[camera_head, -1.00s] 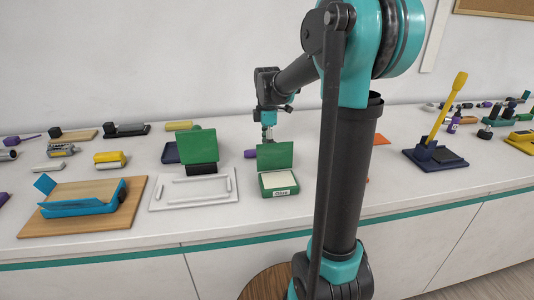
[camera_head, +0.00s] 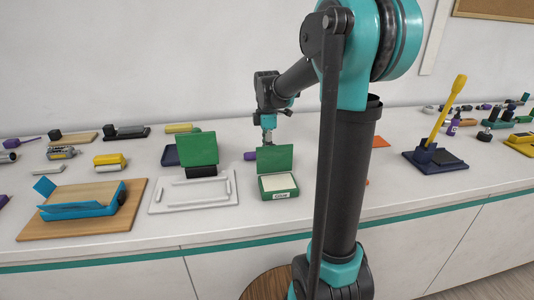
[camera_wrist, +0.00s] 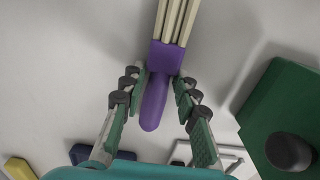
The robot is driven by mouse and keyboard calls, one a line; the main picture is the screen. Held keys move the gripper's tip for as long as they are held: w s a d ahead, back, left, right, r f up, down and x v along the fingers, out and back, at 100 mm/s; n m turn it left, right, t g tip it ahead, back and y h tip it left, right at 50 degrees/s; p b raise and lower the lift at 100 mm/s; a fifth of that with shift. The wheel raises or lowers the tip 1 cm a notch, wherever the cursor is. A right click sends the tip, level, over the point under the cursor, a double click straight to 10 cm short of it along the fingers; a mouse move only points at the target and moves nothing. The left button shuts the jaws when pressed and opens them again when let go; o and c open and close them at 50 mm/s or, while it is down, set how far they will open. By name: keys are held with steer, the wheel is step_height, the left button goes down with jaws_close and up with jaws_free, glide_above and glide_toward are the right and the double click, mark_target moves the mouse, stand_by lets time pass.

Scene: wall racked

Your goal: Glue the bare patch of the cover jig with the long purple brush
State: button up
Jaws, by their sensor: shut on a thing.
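The long purple brush (camera_wrist: 155,98) shows in the wrist view, with its handle end toward the bottom and long pale bristles (camera_wrist: 176,22) toward the top. My gripper (camera_wrist: 160,90) is shut on its purple handle, one finger on each side. In the head view my gripper (camera_head: 268,142) is low over the counter behind a green glue box (camera_head: 281,194), whose raised lid partly hides it. The brush's purple end (camera_head: 250,156) sticks out left of that lid. I cannot tell for sure which fixture is the cover jig; a white frame (camera_head: 193,207) lies left of the glue box.
A green panel (camera_head: 196,147) stands upright behind the white frame. A blue fixture (camera_head: 80,208) sits on a wooden board (camera_head: 130,208) at left. A dark blue stand with a yellow handle (camera_head: 445,112) is at right. The counter's front strip is clear.

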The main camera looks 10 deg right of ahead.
step_height(320, 180, up, 20)
stand_by(0.6)
steer(key=o, duration=0.6)
steer(key=c, duration=0.6)
